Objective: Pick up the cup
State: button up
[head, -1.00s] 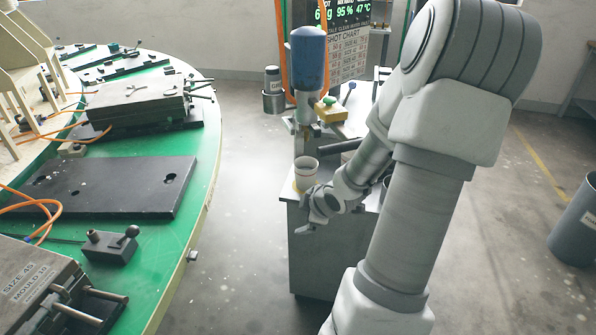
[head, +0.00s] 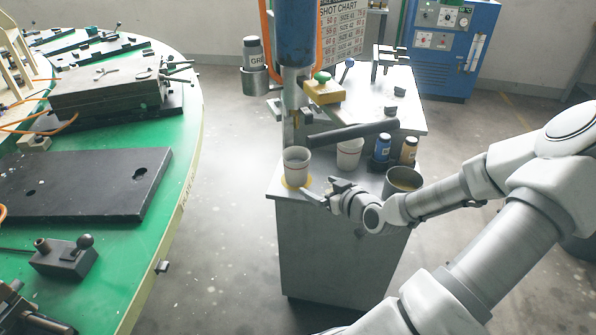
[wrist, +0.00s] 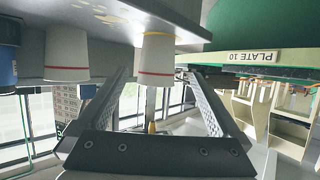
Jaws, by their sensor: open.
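A pale cup (head: 296,168) stands upright on a yellow spot at the front left corner of the metal cabinet top. In the wrist view, which is upside down, this cup (wrist: 157,60) with a red line near its rim appears between the fingertips, ahead of them. A second pale cup (head: 349,154) stands farther right; it also shows in the wrist view (wrist: 67,52). My gripper (head: 320,190) is open and empty, at the cabinet's front edge just right of and in front of the first cup. I cannot tell whether a finger touches it.
A dark horizontal bar (head: 352,134) and a blue-topped column (head: 294,40) stand behind the cups. Two small bottles (head: 383,148) and a dark-filled pot (head: 402,181) are at right. The green round table (head: 187,150) is left, across a floor gap.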

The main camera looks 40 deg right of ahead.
aim_at(301, 178)
jog(key=b+x, duration=0.2)
jog(key=x, duration=0.6)
jog(key=shift+w+f, duration=0.2)
jog(key=shift+d+b+x, duration=0.1)
jog(key=shift+b+x, duration=0.6)
jog(key=shift+x, duration=0.8)
jog(key=shift+d+b+x, duration=0.15)
jog(key=shift+b+x, duration=0.5)
jog(key=shift+x, duration=0.85)
jog(key=shift+r, duration=0.2)
jog(key=shift+c, duration=0.3)
jog(key=c, duration=1)
jog(key=shift+r, duration=0.15)
